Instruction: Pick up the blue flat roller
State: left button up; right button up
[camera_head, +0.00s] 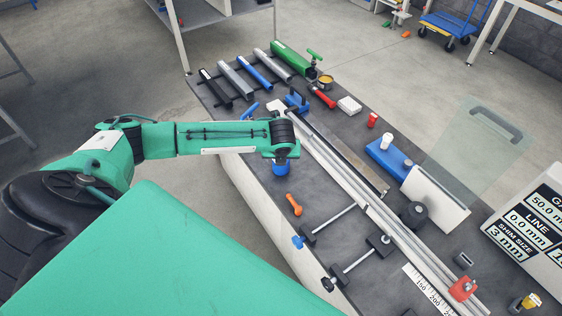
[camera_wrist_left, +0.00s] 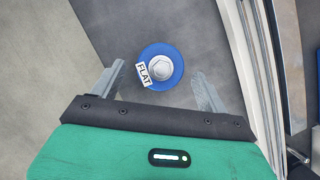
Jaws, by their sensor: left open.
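The blue flat roller (camera_head: 281,169) sits near the left edge of the dark bench top, partly hidden under my left gripper (camera_head: 282,156) in the head view. In the left wrist view the roller (camera_wrist_left: 174,80) is a blue disc with a grey hex-shaped centre and a white "FLAT" label. My left gripper (camera_wrist_left: 157,74) is open, its two grey fingers on either side of the roller's near part in that view. I see no grip on it, and the height gap cannot be told. My right gripper is not in view.
Long metal rails (camera_head: 345,175) run along the bench just right of the roller. An orange tool (camera_head: 294,204) lies nearby in front. Black clamps with rods (camera_head: 335,224) stand nearer me. A blue block (camera_head: 297,101) stands behind.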

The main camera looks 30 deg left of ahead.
pick_arm(q)
jog(key=shift+w+a+f+p, duration=0.1)
jog(key=shift+f+p, duration=0.25)
jog(key=shift+f, duration=0.05)
jog(key=shift+p+x, duration=0.8)
jog(key=shift+x, duration=1.45)
jog(key=c, duration=1.1)
jog(key=shift+c, duration=0.5)
